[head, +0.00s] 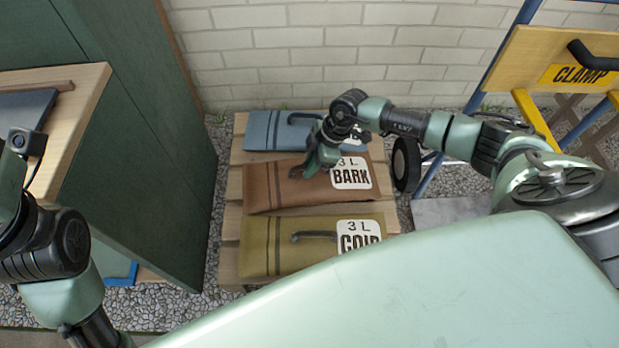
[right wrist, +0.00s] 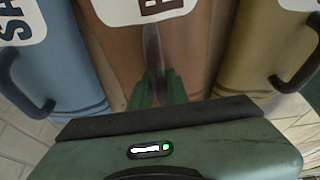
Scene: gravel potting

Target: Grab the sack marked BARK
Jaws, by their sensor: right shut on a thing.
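The brown sack marked BARK (head: 268,189) lies on the wooden pallet (head: 229,218), between a blue sack and an olive sack. My right gripper (head: 306,168) is down at the BARK sack's upper side and covers most of its handle. In the right wrist view the gripper (right wrist: 156,88) is shut on the dark handle (right wrist: 153,50) of the brown sack (right wrist: 115,50). The sack looks to be resting in its row. My left arm shows at the left edge, but its gripper is out of view.
The blue sack (head: 262,132) lies behind and the olive COIR sack (head: 262,252) in front, both close beside it. A green cabinet (head: 150,130) stands left, a brick wall (head: 280,55) behind. A blue-framed stand with a CLAMP sign (head: 575,75) is at right.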

